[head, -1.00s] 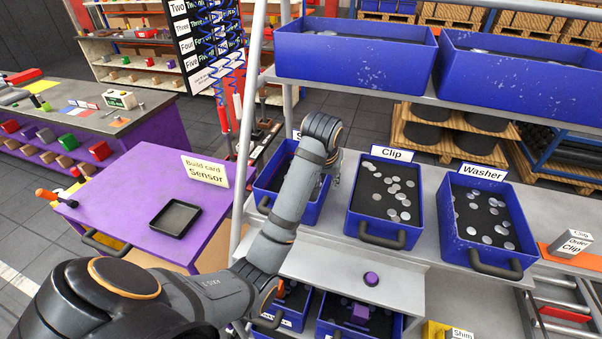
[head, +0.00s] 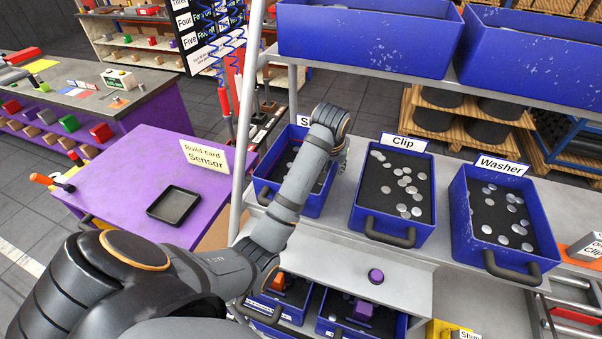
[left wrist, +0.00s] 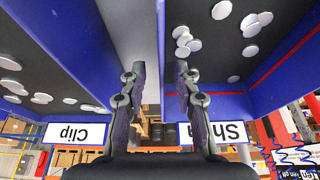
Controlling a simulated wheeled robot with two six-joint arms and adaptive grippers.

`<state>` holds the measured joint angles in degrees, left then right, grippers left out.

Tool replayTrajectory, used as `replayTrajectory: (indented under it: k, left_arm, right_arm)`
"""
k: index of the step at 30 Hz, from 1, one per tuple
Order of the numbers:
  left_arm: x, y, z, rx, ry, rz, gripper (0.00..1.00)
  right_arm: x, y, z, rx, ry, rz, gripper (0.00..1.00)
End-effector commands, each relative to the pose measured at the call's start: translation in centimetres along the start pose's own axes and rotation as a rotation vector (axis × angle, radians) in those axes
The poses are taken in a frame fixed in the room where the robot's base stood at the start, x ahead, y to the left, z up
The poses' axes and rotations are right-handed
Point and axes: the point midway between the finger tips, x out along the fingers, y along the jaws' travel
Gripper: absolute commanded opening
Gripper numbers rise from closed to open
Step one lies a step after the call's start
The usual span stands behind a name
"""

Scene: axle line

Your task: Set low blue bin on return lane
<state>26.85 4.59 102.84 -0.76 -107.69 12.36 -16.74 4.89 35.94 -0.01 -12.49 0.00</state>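Three blue bins with dark insides and grey discs stand on the middle shelf: one labelled "S…" (head: 268,194), partly hidden by my arm, then Clip (head: 358,222) and Washer (head: 463,235). My left gripper (head: 341,158) is at the gap between the first bin and the Clip bin. In the left wrist view its two fingers (left wrist: 160,85) are apart with nothing held. The Clip bin (left wrist: 110,55) is left of them and the "Sh…" bin (left wrist: 265,90) right. Which bin is the low one, I cannot tell. No lane is labelled as return. My right gripper is out of view.
More blue bins (head: 365,38) sit on the shelf above, and others (head: 380,329) below. A purple bench (head: 115,165) with a black tray (head: 174,205) and a "Build card Sensor" sign stands left. Metal rails (head: 570,315) with red strips lie at lower right.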

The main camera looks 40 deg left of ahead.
Motion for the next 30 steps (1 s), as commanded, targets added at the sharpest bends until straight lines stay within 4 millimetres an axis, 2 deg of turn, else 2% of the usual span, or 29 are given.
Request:
replayTrajectory:
  k: [1, 4, 9, 15, 16, 23, 30]
  left_arm:
    - [0.3, -0.2, 0.1, 0.0, -0.008, -0.002, 0.31]
    - [2.0, -0.4, 0.3, 0.0, -0.008, -0.003, 0.31]
    - [4.3, -0.3, 0.3, -0.001, -0.003, -0.001, 0.31]
    - [4.6, -0.3, 0.3, 0.0, -0.001, -0.001, 0.31]
    - [4.6, -0.3, 0.3, 0.0, -0.001, -0.001, 0.3]
    - [4.5, -0.3, 0.3, 0.0, -0.001, -0.001, 0.0]
    - [4.5, -0.3, 0.3, 0.0, -0.001, -0.001, 0.0]
  right_arm:
    - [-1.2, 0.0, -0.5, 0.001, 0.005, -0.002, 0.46]
    - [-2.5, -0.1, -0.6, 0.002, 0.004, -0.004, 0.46]
    - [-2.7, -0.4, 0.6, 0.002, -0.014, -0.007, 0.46]
    - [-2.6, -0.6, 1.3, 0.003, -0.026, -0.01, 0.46]
    - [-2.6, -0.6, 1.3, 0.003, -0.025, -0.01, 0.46]
    - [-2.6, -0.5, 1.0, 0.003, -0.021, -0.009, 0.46]
    - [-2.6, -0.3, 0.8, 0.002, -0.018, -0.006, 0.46]
